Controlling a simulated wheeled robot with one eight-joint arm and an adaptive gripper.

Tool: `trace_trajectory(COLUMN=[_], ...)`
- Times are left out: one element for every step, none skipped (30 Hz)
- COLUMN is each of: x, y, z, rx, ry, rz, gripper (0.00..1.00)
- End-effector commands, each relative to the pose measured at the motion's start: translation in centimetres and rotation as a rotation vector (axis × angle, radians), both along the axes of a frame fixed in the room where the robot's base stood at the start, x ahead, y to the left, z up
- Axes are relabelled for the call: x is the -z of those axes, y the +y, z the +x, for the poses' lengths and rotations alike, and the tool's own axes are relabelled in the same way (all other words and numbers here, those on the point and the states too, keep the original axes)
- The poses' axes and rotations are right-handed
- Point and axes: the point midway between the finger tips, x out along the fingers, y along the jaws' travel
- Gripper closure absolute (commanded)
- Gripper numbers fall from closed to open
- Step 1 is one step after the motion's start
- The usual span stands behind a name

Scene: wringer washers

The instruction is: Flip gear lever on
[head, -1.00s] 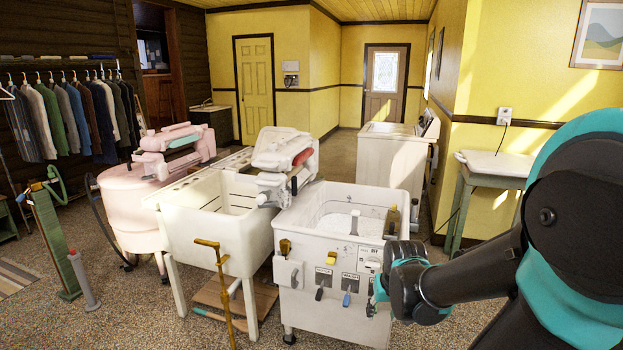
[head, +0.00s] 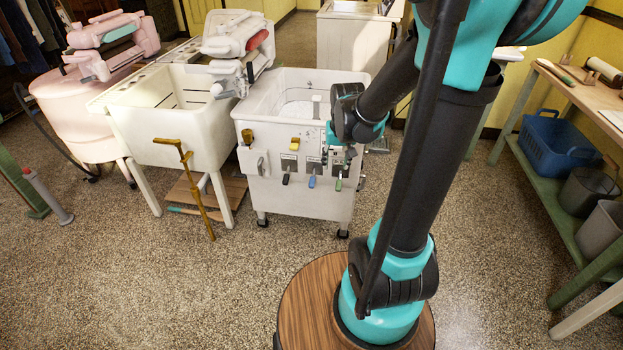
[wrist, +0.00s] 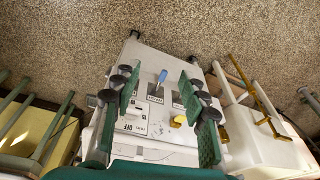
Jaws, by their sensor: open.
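The white washer (head: 290,205) has a front panel with a black-handled lever (head: 286,179), a blue-handled lever (head: 311,181) and a green-handled lever (head: 338,184) hanging in a row. Their labels are too small to read, so I cannot tell which is the gear lever. My gripper (head: 341,157) is in front of the panel's right side, above the green handle. In the wrist view, my gripper (wrist: 158,78) is open and empty, with its fingers spread. The blue lever (wrist: 162,76) shows between the fingers; contact is not visible. The fingers hide parts of the panel.
A yellow knob (head: 294,143) sits on the washer's panel. A bench (head: 590,95) with a blue basket (head: 552,145) is at right. The floor in front is clear.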

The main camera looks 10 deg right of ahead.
Motion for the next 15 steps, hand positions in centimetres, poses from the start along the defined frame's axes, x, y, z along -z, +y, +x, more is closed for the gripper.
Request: trace_trajectory(x=[0.1, 0.2, 0.3, 0.5, 0.6, 0.9, 1.2, 1.5, 1.9, 2.2, 2.6, 3.1, 3.6, 4.0, 4.7], y=[0.2, 0.2, 0.4, 0.4, 0.5, 0.7, 0.8, 0.9, 1.0, 1.1, 1.2, 1.4, 1.5, 1.6, 1.8], z=[2.0, 3.0, 4.3, 5.3, 6.3, 7.6, 8.6, 9.5, 10.8, 11.8, 12.7, 13.9, 14.8, 15.7, 16.9], rx=[0.010, 0.017, 0.026, 0.033, 0.041, 0.048, 0.055, 0.063, 0.071, 0.078, 0.085, 0.094, 0.100, 0.107, 0.117], ry=[0.014, 0.022, 0.032, 0.041, 0.051, 0.061, 0.069, 0.078, 0.088, 0.096, 0.105, 0.117, 0.124, 0.132, 0.144], rz=[0.003, 0.005, 0.007, 0.009, 0.010, 0.012, 0.012, 0.014, 0.015, 0.017, 0.017, 0.018, 0.019, 0.020, 0.020], gripper=[0.57, 0.57, 0.57, 0.57, 0.57, 0.57, 0.57, 0.57, 0.57, 0.57, 0.57, 0.57, 0.57, 0.57, 0.57])
